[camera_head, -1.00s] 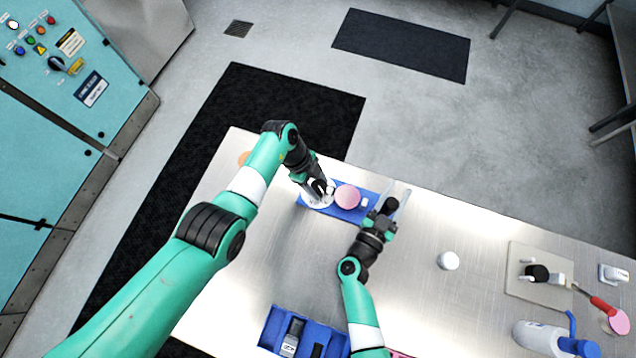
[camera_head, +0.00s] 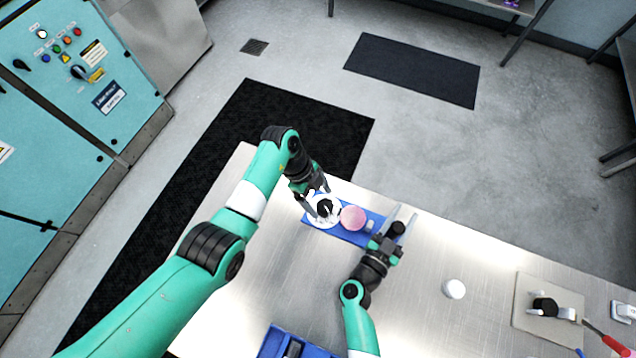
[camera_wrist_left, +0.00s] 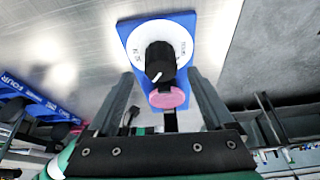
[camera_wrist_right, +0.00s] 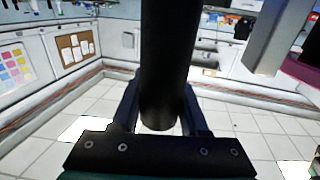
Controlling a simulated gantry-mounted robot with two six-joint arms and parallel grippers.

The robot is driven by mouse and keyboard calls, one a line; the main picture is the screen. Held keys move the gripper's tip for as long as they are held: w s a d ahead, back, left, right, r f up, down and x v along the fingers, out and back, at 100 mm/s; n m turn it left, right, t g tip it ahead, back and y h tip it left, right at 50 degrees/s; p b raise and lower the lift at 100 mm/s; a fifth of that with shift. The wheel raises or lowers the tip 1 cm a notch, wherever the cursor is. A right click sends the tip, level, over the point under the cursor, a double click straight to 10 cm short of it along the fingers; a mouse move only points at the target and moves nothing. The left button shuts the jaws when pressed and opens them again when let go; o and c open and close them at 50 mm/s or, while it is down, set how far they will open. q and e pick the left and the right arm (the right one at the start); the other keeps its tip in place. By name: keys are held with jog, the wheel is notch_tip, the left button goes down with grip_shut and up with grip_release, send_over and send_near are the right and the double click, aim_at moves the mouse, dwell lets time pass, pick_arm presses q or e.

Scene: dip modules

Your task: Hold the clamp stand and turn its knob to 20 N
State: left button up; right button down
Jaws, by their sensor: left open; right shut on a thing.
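The clamp stand has a long blue base (camera_head: 352,236) lying on the table. On it are a white dial (camera_head: 318,224) with a black knob (camera_head: 326,207), a pink disc (camera_head: 353,217) and a black upright post (camera_head: 397,228). My left gripper (camera_head: 314,196) is open beside the knob. In the left wrist view the knob (camera_wrist_left: 160,62) shows beyond the spread, empty fingers, with a white pointer line; the dial lettering is too small to read surely. My right gripper (camera_head: 386,243) is shut on the post, which also stands between its fingers in the right wrist view (camera_wrist_right: 166,60).
A white round object (camera_head: 454,289) lies to the right on the table. Further right is a beige board (camera_head: 530,318) with a black-knobbed fixture. A blue tray (camera_head: 270,346) is at the front edge. The table between them is clear.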

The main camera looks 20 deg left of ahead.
pick_arm(q)
jog(key=v, duration=0.8)
